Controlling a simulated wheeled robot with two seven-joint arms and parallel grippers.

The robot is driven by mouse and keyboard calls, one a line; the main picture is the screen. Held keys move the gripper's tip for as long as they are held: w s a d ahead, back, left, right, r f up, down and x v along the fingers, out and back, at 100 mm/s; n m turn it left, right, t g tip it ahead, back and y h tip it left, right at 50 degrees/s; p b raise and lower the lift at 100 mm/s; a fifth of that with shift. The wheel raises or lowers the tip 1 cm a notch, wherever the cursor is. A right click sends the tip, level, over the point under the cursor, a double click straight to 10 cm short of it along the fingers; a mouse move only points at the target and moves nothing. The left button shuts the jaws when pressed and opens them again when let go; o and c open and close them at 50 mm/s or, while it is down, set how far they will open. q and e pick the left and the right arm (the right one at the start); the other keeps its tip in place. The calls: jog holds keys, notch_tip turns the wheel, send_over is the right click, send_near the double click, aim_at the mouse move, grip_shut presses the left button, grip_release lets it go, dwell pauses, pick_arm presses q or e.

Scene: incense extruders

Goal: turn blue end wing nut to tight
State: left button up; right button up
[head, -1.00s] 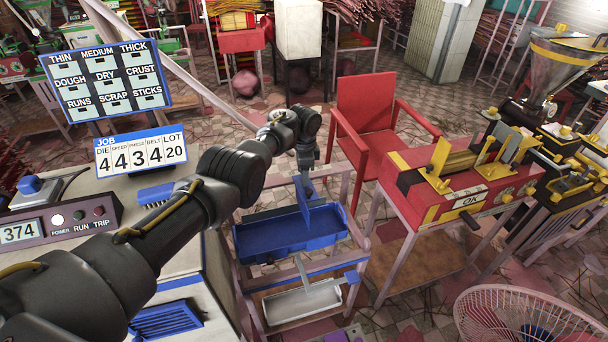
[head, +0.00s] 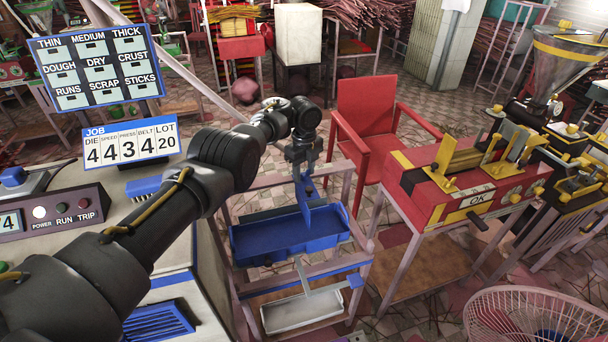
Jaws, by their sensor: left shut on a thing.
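My left arm reaches in from the left, and its dark gripper (head: 304,172) hangs pointing down over a blue tray (head: 258,244). The gripper is shut on an upright blue piece (head: 310,218), whose lower part reaches down to or into the tray. The fingers partly cover its top. I cannot tell from here whether this piece is the blue end wing nut. A small blue block (head: 356,280) sits at the right end of a bar below the tray. My right gripper is not in view.
A pale lower tray (head: 300,312) sits under the blue one on a frame. A control console (head: 60,222) and job sign (head: 130,146) stand left.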

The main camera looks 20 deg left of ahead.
aim_at(304, 172)
pick_arm(q)
jog(key=shift+m+b, duration=0.6)
jog(key=shift+m, duration=0.9)
jog(key=o, duration=1)
notch_tip(304, 172, up, 11)
jog(key=shift+f+b, duration=0.1)
jog(key=shift+b, duration=0.2)
